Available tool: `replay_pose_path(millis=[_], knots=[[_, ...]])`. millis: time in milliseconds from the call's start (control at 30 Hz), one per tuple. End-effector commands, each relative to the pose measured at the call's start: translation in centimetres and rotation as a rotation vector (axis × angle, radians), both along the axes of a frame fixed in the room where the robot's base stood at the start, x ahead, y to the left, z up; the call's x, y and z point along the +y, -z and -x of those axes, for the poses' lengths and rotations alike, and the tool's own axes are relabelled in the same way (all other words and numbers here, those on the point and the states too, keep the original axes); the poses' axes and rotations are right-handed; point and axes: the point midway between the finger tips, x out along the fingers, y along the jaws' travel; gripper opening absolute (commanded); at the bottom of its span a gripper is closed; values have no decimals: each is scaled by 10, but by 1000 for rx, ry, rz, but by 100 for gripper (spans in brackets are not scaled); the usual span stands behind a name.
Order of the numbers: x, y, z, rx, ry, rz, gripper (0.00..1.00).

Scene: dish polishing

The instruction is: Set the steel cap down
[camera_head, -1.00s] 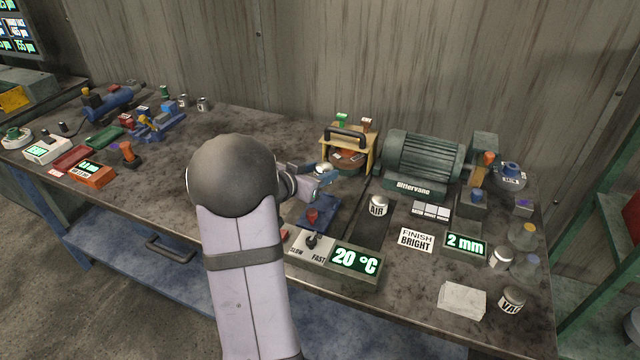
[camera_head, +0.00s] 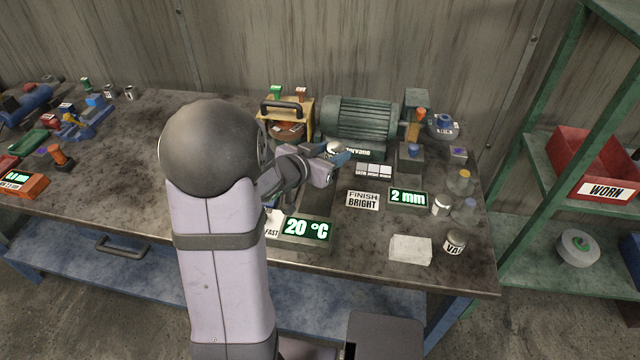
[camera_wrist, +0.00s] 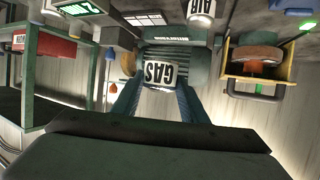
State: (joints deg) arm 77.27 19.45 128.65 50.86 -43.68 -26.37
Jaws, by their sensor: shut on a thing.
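The steel cap (camera_wrist: 160,74) is a small pale cylinder with a label reading GAS, upside down in the wrist view. My gripper (camera_wrist: 160,86) is shut on it, one blue finger on each side. In the head view, the cap's shiny top (camera_head: 333,146) shows at the blue fingertips of my gripper (camera_head: 338,153). It is held in front of the green motor (camera_head: 358,118), seemingly above the bench (camera_head: 130,165); the exact height is hard to tell. My arm hides the bench area under and left of it.
A similar AIR cap (camera_wrist: 201,14) shows in the wrist view. A yellow wooden holder (camera_head: 306,112) stands left of the motor.

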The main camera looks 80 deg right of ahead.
Motion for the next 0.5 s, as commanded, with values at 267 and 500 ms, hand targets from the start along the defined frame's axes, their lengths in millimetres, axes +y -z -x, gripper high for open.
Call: replay_pose_path(millis=[267, 500], knots=[[22, 23, -11, 0, -152, -2, 12], [25, 26, -39, -2, -228, 4, 12]])
